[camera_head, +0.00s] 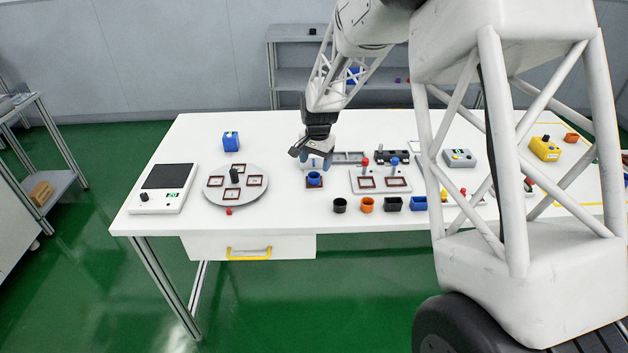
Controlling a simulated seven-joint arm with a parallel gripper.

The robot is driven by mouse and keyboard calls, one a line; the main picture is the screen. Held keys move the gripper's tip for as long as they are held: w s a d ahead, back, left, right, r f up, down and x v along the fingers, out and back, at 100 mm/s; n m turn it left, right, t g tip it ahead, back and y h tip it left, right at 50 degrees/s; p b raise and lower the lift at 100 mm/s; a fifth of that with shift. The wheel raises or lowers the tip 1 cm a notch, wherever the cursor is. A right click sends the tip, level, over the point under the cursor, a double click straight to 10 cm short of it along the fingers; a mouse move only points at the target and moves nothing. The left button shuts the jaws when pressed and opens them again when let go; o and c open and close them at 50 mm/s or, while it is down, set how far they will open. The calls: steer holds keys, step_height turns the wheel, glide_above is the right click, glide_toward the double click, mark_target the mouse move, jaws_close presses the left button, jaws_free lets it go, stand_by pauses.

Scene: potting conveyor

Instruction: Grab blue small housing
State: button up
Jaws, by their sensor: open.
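A second blue open piece (418,203), squarer, stands at the right end of a front row of small cups. It is clear of my gripper.
A black cup (339,205), an orange cup (367,204) and a dark square cup (392,203) line the front. Left are a round disc (214,193), a blue box (231,141) and a scale (148,203). A plate with red and blue knobs (382,191) lies right.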

mark_target(314, 173)
steer(key=shift+f, duration=0.1)
steer(key=shift+a+f, duration=0.15)
steer(key=shift+f, duration=2.35)
steer(key=shift+c, duration=0.3)
steer(key=c, duration=1)
steer(key=shift+r, duration=0.1)
